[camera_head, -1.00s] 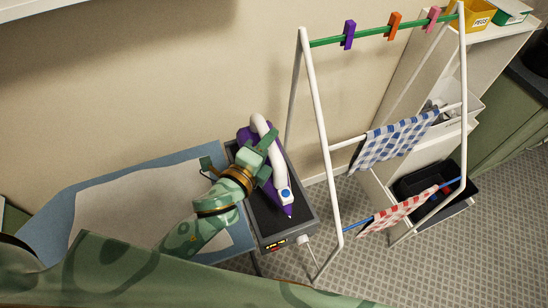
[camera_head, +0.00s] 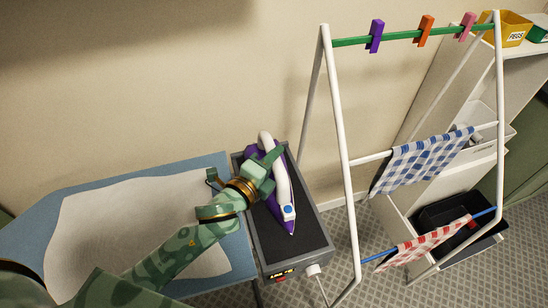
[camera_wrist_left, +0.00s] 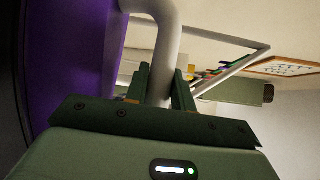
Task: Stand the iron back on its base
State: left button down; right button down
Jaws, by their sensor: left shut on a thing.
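The iron (camera_head: 252,155) is purple with a white handle (camera_head: 283,190). It is at the dark iron base (camera_head: 304,249), its pointed tip toward the base's front. I cannot tell whether it rests there or is slightly raised. My left gripper (camera_head: 268,170) is shut on the handle and hides part of the iron. In the left wrist view the handle (camera_wrist_left: 166,50) passes between the fingers of my gripper (camera_wrist_left: 160,88), with the purple body (camera_wrist_left: 72,60) at left. My right gripper is out of view.
An ironing board (camera_head: 95,190) with a pale cloth lies left of the base. A white drying rack (camera_head: 338,150) with towels and pegs stands close at right, before a shelf (camera_head: 435,110) with a black bin (camera_head: 455,212). The wall is just behind.

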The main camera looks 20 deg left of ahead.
pick_arm(q)
jog(key=shift+r, duration=0.25)
jog(key=shift+f, duration=0.1)
jog(key=c, duration=1.2)
grip_release()
jog(key=shift+s+f, duration=0.1)
jog(key=shift+f, duration=0.05)
jog(key=v, duration=1.2)
jog(key=shift+p, duration=0.35)
